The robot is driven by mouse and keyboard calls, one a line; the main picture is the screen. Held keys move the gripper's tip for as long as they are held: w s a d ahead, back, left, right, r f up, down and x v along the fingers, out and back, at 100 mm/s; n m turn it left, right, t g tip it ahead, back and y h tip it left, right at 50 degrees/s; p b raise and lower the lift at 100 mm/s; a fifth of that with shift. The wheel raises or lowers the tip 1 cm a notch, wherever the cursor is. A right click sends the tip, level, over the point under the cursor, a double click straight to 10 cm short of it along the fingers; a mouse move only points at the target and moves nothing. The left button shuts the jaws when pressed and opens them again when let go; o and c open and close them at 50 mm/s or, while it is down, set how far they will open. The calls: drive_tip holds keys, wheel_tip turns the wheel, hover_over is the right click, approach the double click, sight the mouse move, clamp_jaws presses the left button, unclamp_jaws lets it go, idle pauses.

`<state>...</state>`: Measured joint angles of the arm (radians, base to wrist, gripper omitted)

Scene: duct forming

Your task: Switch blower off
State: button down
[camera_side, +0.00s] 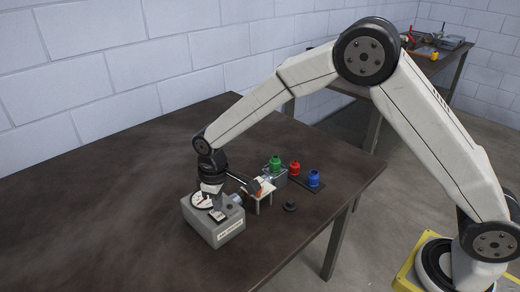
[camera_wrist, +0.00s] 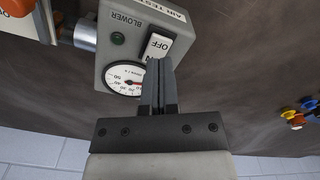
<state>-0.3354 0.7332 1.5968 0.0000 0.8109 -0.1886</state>
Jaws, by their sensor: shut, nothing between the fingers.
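The grey blower box (camera_side: 217,226) stands on the dark table, with a round dial and a switch on top. In the wrist view the box (camera_wrist: 110,68) carries the word BLOWER, a green lamp (camera_wrist: 118,38) that looks dark, a white rocker switch (camera_wrist: 154,46) marked OFF, and a gauge (camera_wrist: 124,78) with a red needle. My gripper (camera_wrist: 158,64) is shut and empty, its tips at the lower end of the rocker, partly hiding the ON lettering. I cannot tell whether they touch. In the side view my gripper (camera_side: 217,208) is over the box top.
A small black piece (camera_side: 290,206) lies nearby. The table's left side is clear.

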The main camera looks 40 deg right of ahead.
sight(224, 215)
drive_tip(key=shift+r, duration=2.1)
drive_tip(key=shift+s+d+r, duration=0.1)
drive_tip(key=shift+s+d, duration=0.15)
drive_tip(key=shift+d, duration=0.25)
drive_tip(key=s+d+m+t, duration=0.2)
drive_tip(key=s+d+m, duration=0.4)
drive_tip(key=s+d, duration=0.9)
drive_tip(key=s, duration=0.3)
drive_tip(key=shift+s+d+r+t, duration=0.25)
drive_tip(key=shift+s+t, duration=0.05)
drive_tip(key=shift+s, duration=0.1)
